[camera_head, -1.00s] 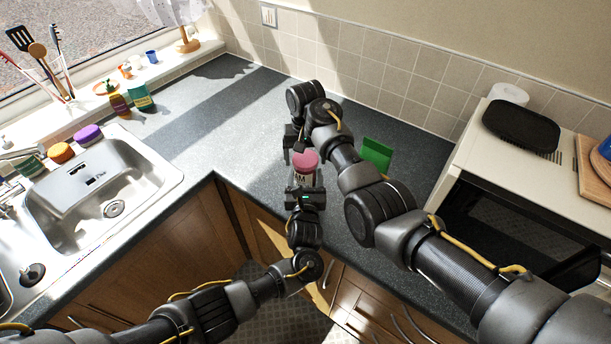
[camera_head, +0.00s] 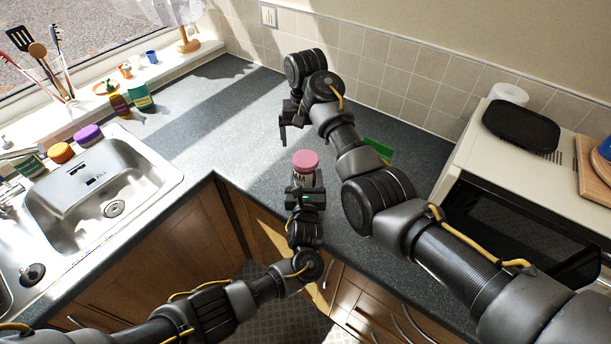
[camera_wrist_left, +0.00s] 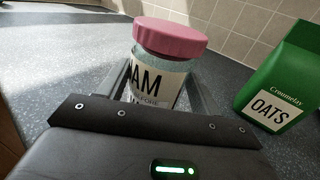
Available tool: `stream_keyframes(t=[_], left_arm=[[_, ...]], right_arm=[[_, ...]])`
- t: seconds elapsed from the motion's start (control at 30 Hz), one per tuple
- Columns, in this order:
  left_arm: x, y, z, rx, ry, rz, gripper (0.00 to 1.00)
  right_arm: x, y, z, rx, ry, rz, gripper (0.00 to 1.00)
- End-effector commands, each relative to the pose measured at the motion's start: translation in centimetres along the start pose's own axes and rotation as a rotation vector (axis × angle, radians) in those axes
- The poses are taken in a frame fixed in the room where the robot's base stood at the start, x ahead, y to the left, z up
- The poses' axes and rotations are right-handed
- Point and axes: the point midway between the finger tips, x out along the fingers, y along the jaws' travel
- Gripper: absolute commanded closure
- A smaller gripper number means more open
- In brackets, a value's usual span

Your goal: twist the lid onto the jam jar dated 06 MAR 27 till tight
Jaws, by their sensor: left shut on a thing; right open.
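The jam jar (camera_head: 303,178) stands upright on the grey worktop near its front edge, with the pink lid (camera_head: 306,159) sitting on its top. In the left wrist view the jar (camera_wrist_left: 157,80) shows a white label reading "AM", and the lid (camera_wrist_left: 170,38) looks level on it. The date is not readable. My left gripper (camera_head: 304,188) is shut on the jar's body from the front. My right gripper (camera_head: 286,128) is open and empty, behind and above the jar, apart from the lid.
A green oats box (camera_wrist_left: 284,85) stands right of the jar, partly behind my right arm in the head view (camera_head: 379,149). A microwave (camera_head: 470,150) is at the right. The sink (camera_head: 105,190) is at the left. The worktop (camera_head: 225,120) behind and left is clear.

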Motion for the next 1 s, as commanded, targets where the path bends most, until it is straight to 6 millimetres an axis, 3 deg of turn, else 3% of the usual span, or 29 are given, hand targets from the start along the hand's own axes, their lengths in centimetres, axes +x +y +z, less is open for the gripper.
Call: stream_keyframes(t=[0.23,0.27,0.43,0.77,1.0], left_arm=[[0.0,0.0,0.1,-0.001,-0.002,0.0,0.99],[0.0,0.0,0.1,-0.001,-0.002,0.0,0.33],[0.0,0.0,0.1,-0.001,-0.001,0.0,0.11],[-0.3,0.0,0.0,-0.001,0.0,-0.001,0.1],[-3.8,0.0,-0.1,-0.003,0.001,-0.002,0.1]], right_arm=[[-0.1,0.0,0.0,0.0,0.0,0.0,0.09],[-0.1,0.0,0.0,0.0,0.0,0.0,0.09],[-0.1,0.0,0.0,-0.001,0.0,0.0,0.09],[0.0,0.0,0.0,-0.001,0.0,0.0,0.09],[0.0,0.0,0.0,0.0,0.0,0.0,0.09]])
